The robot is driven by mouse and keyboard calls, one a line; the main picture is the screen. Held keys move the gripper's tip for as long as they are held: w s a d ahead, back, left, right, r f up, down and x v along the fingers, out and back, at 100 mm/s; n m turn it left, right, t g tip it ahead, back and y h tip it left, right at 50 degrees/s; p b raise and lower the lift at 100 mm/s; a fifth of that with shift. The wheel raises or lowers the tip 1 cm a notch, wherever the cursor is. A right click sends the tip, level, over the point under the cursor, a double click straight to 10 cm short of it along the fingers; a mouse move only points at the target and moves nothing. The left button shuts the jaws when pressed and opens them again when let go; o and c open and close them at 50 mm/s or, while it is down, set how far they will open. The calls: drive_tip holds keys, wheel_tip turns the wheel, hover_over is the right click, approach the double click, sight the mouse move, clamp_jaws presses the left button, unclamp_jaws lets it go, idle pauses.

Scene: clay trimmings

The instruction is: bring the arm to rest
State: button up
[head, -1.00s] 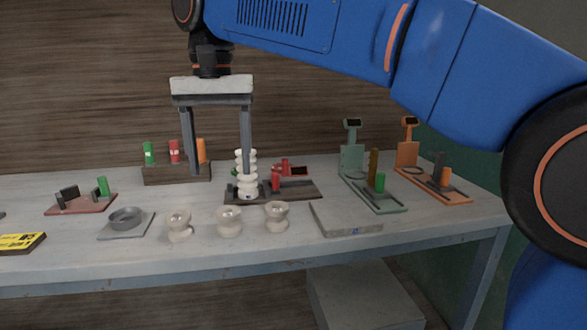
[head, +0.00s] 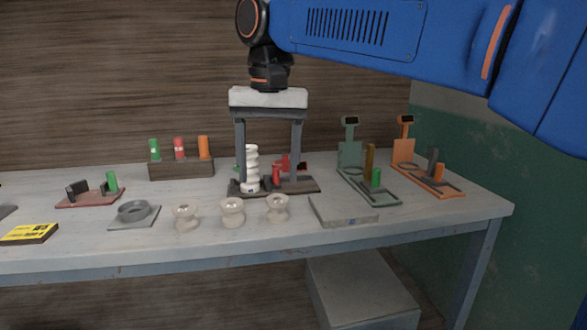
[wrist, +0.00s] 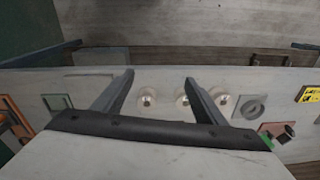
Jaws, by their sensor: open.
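My gripper (head: 268,176) hangs fingers down above the table, in front of the back wall. Its two grey fingers are wide apart. In the wrist view the gripper (wrist: 159,82) is open with nothing between its fingertips. A white ribbed stack (head: 251,170) stands upright on a dark base (head: 298,187) and shows beside the left finger in the head view. From this angle I cannot tell how far the fingers are from it.
A grey flat plate (head: 342,212), green stand (head: 350,158) and orange stand (head: 404,150) are to the right. A wooden block (head: 180,170) holds coloured cylinders. A yellow-topped box (head: 30,233) lies left.

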drive_tip(key=s+d+f+t, duration=0.15)
drive_tip(key=d+f, duration=0.35)
drive_tip(key=d, duration=0.5)
drive_tip(key=s+d+f, duration=0.3)
drive_tip(key=d+f, duration=0.2)
drive_tip(key=d, duration=0.6)
drive_tip(key=s+d+f+t, duration=0.1)
drive_tip(key=s+d+f, duration=0.4)
drive_tip(key=f, duration=0.4)
drive_tip(key=s+d+f+t, duration=0.1)
drive_tip(key=s+d+f, duration=0.5)
drive_tip(key=f, duration=0.3)
drive_tip(key=shift+s+d+f+m+t+h, duration=0.25)
drive_tip(key=shift+d+m+t+h, duration=0.1)
drive_tip(key=shift+d, duration=0.55)
